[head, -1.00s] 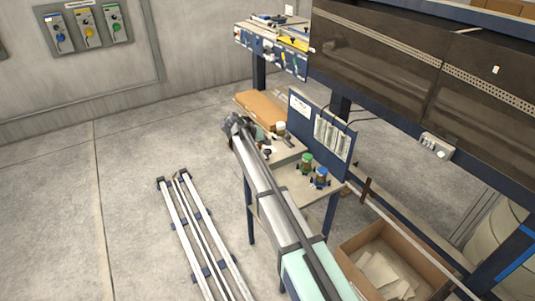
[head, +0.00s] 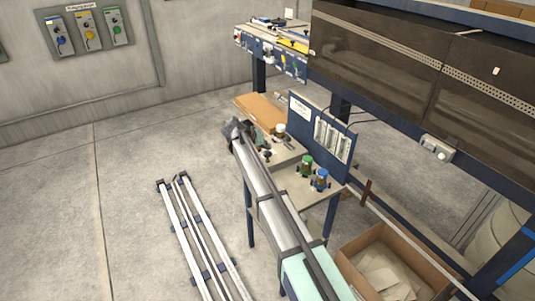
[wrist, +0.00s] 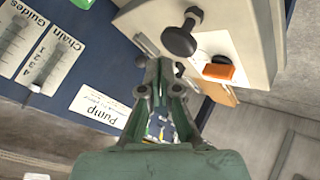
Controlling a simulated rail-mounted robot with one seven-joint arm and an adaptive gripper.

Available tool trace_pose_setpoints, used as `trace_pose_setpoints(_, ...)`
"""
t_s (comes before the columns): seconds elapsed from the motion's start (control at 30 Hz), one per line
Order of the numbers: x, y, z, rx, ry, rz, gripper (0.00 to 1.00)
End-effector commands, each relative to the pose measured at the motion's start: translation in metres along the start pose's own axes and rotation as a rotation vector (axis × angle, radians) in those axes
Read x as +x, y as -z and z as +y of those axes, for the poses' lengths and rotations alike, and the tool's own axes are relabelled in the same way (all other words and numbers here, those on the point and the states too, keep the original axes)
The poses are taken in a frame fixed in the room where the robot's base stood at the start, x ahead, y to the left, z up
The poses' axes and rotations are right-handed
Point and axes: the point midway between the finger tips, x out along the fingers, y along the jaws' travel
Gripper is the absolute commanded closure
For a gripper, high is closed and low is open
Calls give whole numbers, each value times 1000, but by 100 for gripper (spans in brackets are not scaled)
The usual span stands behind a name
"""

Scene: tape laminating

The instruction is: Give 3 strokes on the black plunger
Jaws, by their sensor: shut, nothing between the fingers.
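In the wrist view a black plunger with a broad round knob (wrist: 180,41) stands out from a pale beige box (wrist: 240,28). In the head view my gripper (head: 234,130) is at the far end of my arm, beside the bench; the plunger is too small to make out surely there.
A blue panel carries a "Pump" card (wrist: 100,103) and a "Chain" card (wrist: 52,56). An orange block (wrist: 219,72) is on the box. A green-topped jar (head: 306,166) and a blue-topped jar (head: 320,180) stand on the bench. An open carton (head: 385,262) stands at front right.

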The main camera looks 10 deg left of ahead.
Motion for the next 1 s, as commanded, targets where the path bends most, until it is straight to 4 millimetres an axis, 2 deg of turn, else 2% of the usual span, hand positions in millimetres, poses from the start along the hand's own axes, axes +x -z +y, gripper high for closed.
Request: trace_pose_setpoints(1.0, 6, -4, -4, 0, 0, 0, 100)
